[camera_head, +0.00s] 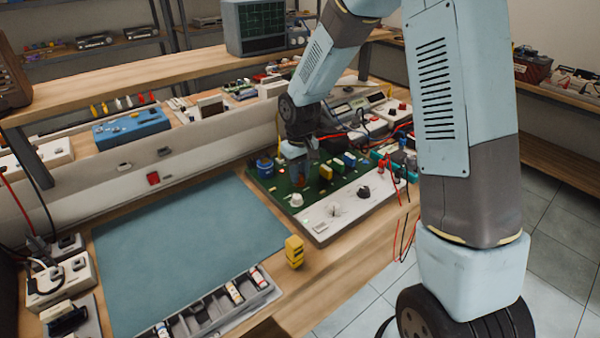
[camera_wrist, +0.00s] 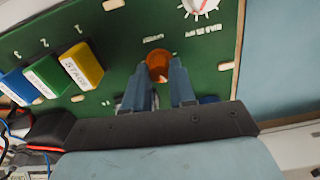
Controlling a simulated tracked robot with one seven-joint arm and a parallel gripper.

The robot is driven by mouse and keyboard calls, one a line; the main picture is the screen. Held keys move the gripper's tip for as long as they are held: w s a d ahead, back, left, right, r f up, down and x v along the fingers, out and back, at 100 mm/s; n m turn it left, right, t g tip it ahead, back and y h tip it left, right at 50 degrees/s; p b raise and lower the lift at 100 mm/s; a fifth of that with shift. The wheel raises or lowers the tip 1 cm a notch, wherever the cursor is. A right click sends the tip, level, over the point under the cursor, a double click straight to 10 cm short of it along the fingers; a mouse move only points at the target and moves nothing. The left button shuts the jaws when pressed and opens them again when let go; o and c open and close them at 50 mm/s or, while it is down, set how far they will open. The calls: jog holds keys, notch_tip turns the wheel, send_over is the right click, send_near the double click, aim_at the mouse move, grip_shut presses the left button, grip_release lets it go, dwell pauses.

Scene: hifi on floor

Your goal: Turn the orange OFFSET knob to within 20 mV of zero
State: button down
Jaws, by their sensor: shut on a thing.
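The orange OFFSET knob (camera_wrist: 157,64) stands on the green board (camera_wrist: 205,65) in the wrist view. My gripper (camera_wrist: 160,72) reaches over it with one finger on each side, and it is shut on the knob. The fingers hide part of its sides, and I cannot read its angle. In the head view my gripper (camera_head: 299,170) points down at the green board (camera_head: 262,181), and the knob is hard to make out there. No voltage reading is legible in either view.
A white dial knob (camera_wrist: 200,5) is close by on the board. Yellow (camera_wrist: 82,66), green and blue blocks stand in a row to the left in the wrist view. Cables (camera_head: 393,200) hang at the board's right. The blue-grey mat (camera_head: 185,245) is clear.

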aim_at(301, 175)
jog(key=shift+d, duration=0.1)
jog(key=c, duration=0.9)
grip_release()
notch_tip(301, 175, up, 14)
jog(key=shift+f, duration=0.15)
jog(key=s+d+r+m+t, duration=0.3)
jog(key=s+d+r, duration=0.8)
jog(key=r, duration=0.1)
jog(key=shift+s+d+r+m+t, duration=0.45)
jog(key=shift+s+d, duration=0.8)
jog(key=shift+s, duration=1.25)
jog(key=shift+s+d+r+m+t, duration=0.45)
jog(key=shift+s+d, duration=0.85)
jog(key=shift+s, duration=1.15)
jog(key=shift+s+d+r+m+t, duration=0.45)
jog(key=shift+s+d, duration=0.8)
jog(key=shift+s, duration=1.25)
